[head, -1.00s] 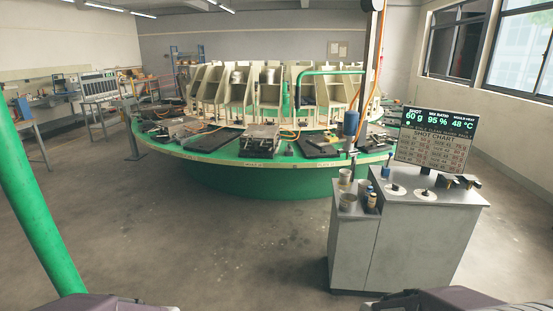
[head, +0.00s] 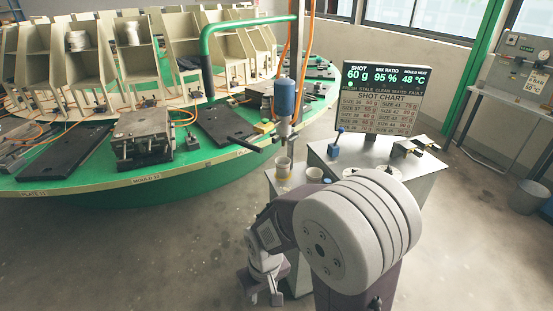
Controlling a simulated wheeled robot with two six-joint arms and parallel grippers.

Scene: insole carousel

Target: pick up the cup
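A small light cup (head: 283,168) stands upright at the left end of the grey cabinet (head: 424,180), below the blue dispensing head (head: 285,98). A second small cup-like container (head: 314,175) stands to its right. I cannot tell which one the task means. My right gripper (head: 264,298) hangs low in front of the cabinet's left side, nearer to me than the cups and apart from them. Its fingers point down, are spread, and hold nothing visible. My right arm hides much of the cabinet's top and front. My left gripper is out of view.
The green carousel table (head: 190,168) with black plates and a metal mould (head: 142,135) fills the left. A screen with a shot chart (head: 382,98) stands behind the cabinet. A bin (head: 527,197) sits at right. The floor at lower left is clear.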

